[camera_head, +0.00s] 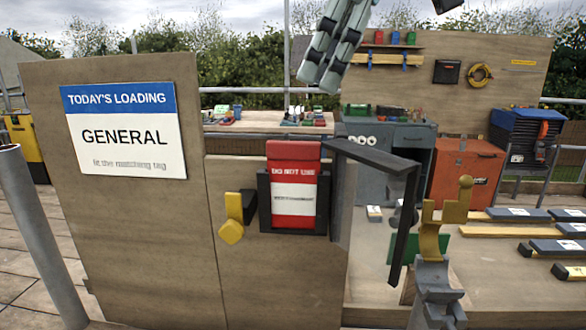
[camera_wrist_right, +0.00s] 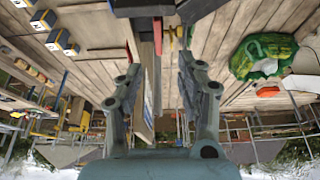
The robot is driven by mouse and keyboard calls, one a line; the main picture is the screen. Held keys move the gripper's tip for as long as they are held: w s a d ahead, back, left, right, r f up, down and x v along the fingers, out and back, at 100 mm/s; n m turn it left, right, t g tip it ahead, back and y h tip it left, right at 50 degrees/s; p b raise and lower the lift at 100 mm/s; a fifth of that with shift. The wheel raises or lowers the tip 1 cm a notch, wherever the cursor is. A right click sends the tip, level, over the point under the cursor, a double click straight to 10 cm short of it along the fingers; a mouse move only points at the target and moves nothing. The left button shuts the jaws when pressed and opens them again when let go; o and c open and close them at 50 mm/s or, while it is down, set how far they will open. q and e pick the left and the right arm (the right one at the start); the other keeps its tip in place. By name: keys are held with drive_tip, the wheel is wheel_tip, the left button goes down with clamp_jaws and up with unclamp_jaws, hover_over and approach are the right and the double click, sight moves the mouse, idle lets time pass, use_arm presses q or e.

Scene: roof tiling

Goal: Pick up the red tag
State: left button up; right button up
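The red tag (camera_head: 294,212) stands upright in a black holder (camera_head: 265,205) on a wooden panel. Its red upper part, lettered "DO NOT USE", sticks out above the holder. A white label covers its middle. My right gripper (camera_head: 318,82) comes down from the top edge, above and slightly right of the tag, not touching it. In the right wrist view the gripper (camera_wrist_right: 160,65) has its fingers apart, with nothing held. A thin red strip, seemingly the tag edge-on (camera_wrist_right: 157,36), shows beyond the fingertips. My left gripper is not in view.
A yellow latch (camera_head: 236,212) sits left of the holder. A sign (camera_head: 124,130) reading "GENERAL" is on the left panel. A black bracket (camera_head: 375,155) juts out at the right. A yellow hooked piece (camera_head: 435,240) stands at the lower right. Free air lies above the tag.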

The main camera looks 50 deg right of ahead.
sight(296, 142)
drive_tip(key=shift+w+f, duration=0.1)
drive_tip(key=shift+w, duration=0.05)
drive_tip(key=p+x, duration=0.2)
drive_tip(key=shift+f+p, duration=0.3)
drive_tip(key=shift+p, duration=0.1)
drive_tip(key=shift+w+d+f, duration=0.1)
drive_tip(key=shift+w+f, duration=0.1)
drive_tip(key=shift+f, duration=0.4)
drive_tip(key=shift+w+a+f+p, duration=0.2)
drive_tip(key=shift+a+f+p, duration=0.15)
drive_tip(key=shift+f, duration=0.3)
drive_tip(key=x, duration=0.2)
drive_tip(key=b+x, duration=0.1)
drive_tip(key=x, duration=0.2)
drive_tip(key=shift+s+d, duration=0.25)
drive_tip(key=shift+w+a+f, duration=0.15)
drive_tip(key=shift+f, duration=0.1)
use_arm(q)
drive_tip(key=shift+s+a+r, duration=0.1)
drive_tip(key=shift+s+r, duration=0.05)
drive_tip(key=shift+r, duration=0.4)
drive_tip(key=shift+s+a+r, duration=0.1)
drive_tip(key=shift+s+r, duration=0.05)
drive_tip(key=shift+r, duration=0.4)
use_arm(e)
clamp_jaws()
